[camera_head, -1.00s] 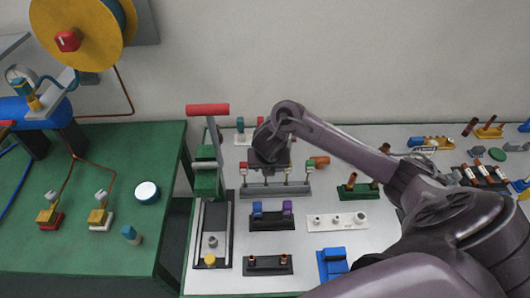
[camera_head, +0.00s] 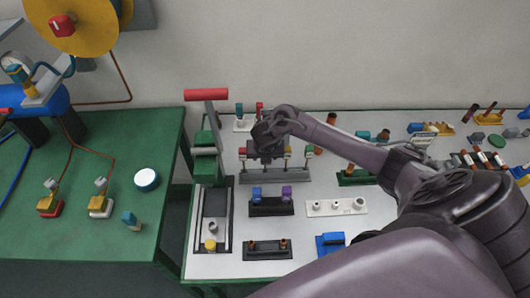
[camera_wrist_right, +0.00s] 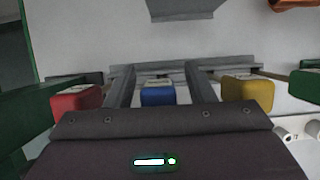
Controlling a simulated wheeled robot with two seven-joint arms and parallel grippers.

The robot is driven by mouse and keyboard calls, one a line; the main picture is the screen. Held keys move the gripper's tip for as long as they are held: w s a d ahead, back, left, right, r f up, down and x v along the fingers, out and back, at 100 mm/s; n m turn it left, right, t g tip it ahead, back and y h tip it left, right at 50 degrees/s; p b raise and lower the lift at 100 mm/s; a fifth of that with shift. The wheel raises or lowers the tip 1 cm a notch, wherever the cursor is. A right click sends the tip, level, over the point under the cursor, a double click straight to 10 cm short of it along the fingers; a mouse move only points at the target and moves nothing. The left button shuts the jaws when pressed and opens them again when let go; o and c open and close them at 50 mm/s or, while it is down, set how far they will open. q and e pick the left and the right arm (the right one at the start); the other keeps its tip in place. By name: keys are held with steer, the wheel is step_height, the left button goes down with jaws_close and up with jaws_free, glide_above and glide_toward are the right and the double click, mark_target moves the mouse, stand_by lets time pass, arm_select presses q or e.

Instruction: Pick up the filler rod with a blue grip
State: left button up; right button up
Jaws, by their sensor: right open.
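The blue grip (camera_wrist_right: 157,94) of the filler rod shows in the right wrist view between the two fingers of my right gripper (camera_wrist_right: 162,88). The fingers are open, with a gap on each side of the grip. A red grip (camera_wrist_right: 76,99) stands to the left, a yellow grip (camera_wrist_right: 247,92) to the right. In the head view my right gripper (camera_head: 266,156) is over the grey rack (camera_head: 275,176) and hides the blue grip. The rod below the grip is hidden. My left gripper is not in view.
A green grip (camera_head: 309,150) stands at the rack's right end. A press with a red handle (camera_head: 206,95) rises close on the left. A black holder with blue and purple pieces (camera_head: 270,207) and a white block (camera_head: 336,208) lie in front of the rack.

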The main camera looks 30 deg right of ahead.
steer(key=shift+c, duration=0.4)
steer(key=c, duration=0.8)
steer(key=shift+r, duration=0.15)
steer(key=shift+c, duration=0.2)
step_height(320, 180, up, 10)
steer(key=shift+w+r+p, duration=0.15)
steer(key=shift+r+p, duration=0.1)
steer(key=shift+p, duration=0.5)
step_height(320, 180, up, 9)
steer(key=p, duration=0.3)
